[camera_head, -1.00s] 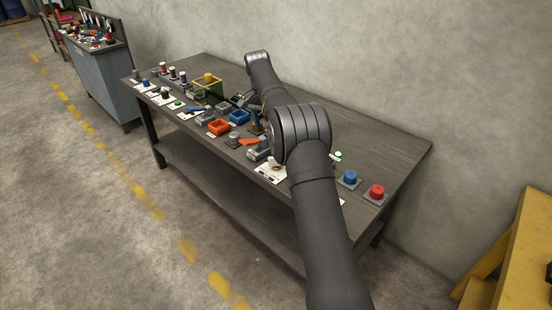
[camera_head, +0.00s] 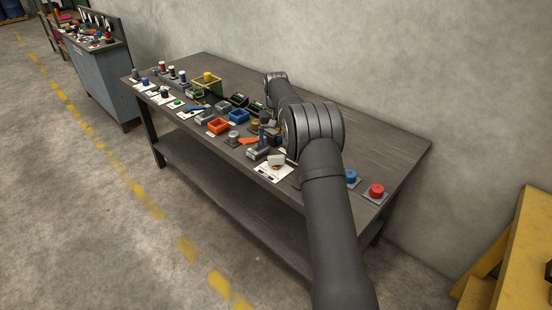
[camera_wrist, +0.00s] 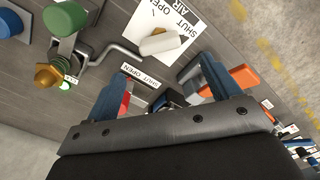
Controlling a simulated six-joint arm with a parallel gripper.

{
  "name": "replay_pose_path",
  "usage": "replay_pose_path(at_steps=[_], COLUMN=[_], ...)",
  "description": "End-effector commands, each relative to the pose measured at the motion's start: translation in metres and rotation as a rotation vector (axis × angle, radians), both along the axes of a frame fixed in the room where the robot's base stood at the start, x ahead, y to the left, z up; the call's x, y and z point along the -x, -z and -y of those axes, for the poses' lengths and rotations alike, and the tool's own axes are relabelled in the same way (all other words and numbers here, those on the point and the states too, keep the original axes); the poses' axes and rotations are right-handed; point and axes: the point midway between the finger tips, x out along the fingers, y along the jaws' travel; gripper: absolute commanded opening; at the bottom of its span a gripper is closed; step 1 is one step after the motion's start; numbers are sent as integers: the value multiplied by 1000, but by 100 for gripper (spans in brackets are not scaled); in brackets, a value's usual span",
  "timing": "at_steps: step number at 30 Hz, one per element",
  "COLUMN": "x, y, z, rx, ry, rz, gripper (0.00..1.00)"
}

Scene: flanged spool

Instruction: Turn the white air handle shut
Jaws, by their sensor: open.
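The white air handle (camera_wrist: 166,42) lies across a white card (camera_wrist: 148,24) printed SHUT, OPEN and AIR, in the upper middle of the wrist view. A bent grey rod (camera_wrist: 118,49) is to its left. The handle also shows in the head view (camera_head: 276,160), on its card (camera_head: 273,174) near the bench's front edge, left of my arm. My gripper (camera_wrist: 162,67) is open, its two fingers wide apart. In the wrist view the handle appears beyond the fingertips, with no contact visible. The head view hides most of my gripper behind my arm.
In the wrist view, a green knob (camera_wrist: 65,18) and a brass fitting (camera_wrist: 47,75) stand left of the handle; an orange piece (camera_wrist: 243,77) is right. On the bench are red (camera_head: 376,190) and blue (camera_head: 351,177) buttons at right, and orange (camera_head: 218,126) and blue (camera_head: 239,116) bins.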

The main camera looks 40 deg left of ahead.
Motion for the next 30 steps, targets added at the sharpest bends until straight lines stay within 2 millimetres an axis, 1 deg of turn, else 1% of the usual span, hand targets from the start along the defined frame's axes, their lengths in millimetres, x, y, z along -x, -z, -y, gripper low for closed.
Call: replay_pose_path(at_steps=[1, 6, 9, 12, 15, 18, 26, 27, 29, 30], x=[1, 1, 1, 0, 0, 0, 0, 0, 0, 0], y=[12, 48, 66, 79, 88, 93, 94, 94, 94, 94], z=[1, 1, 1, 0, 0, 0, 0, 0, 0, 0], rx=[3, 3, 2, 1, 0, 0, 0, 0, 0, 0], ry=[0, 1, 1, 1, 1, 1, 1, 1, 1, 1], rz=[-2, -2, -2, -1, 0, 0, 0, 0, 0, 0], gripper=[82, 82, 82, 82, 82, 82, 82, 78, 66, 58])
